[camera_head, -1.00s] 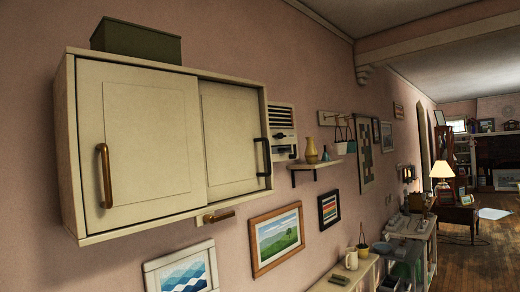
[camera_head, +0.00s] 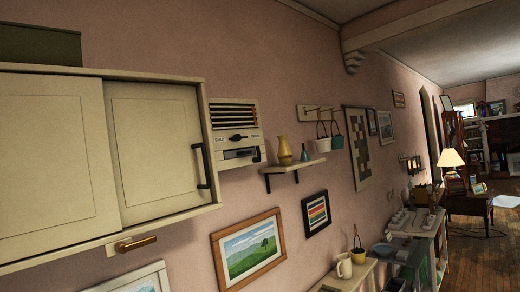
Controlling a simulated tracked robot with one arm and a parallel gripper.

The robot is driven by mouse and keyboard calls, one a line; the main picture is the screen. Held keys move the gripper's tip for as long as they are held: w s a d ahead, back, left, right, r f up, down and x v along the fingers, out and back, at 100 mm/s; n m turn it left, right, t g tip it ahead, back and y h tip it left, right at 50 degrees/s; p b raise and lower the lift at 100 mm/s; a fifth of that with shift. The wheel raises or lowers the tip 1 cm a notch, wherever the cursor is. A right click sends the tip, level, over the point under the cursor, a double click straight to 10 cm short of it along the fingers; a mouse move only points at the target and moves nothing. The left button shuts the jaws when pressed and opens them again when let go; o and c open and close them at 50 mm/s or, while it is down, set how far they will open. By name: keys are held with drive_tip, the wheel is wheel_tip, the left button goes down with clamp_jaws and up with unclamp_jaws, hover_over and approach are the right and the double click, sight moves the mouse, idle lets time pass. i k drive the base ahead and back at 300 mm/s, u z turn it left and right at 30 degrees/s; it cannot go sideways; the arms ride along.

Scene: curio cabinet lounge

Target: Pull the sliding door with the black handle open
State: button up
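The cream wall cabinet (camera_head: 100,245) hangs at the left of the view, cut off by the left edge. Its right sliding door (camera_head: 155,150) carries the black handle (camera_head: 203,166), an upright bar near the door's right edge. This door sits behind the left sliding door (camera_head: 50,160) and looks shut against the cabinet's right side. The left door's brass handle is out of view. My gripper does not show in the view, and nothing is seen touching the black handle.
A brass handle (camera_head: 136,244) sticks out under the cabinet. To the right are a vented wall unit (camera_head: 236,133), a small shelf (camera_head: 291,167) with a yellow vase (camera_head: 285,151), and framed pictures (camera_head: 248,248). A low shelf (camera_head: 350,272) stands below; wooden floor (camera_head: 480,262) lies far right.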

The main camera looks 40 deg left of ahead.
sight(158, 151)
drive_tip(key=u, duration=0.25)
drive_tip(key=i, duration=1.35)
drive_tip(key=u, duration=0.85)
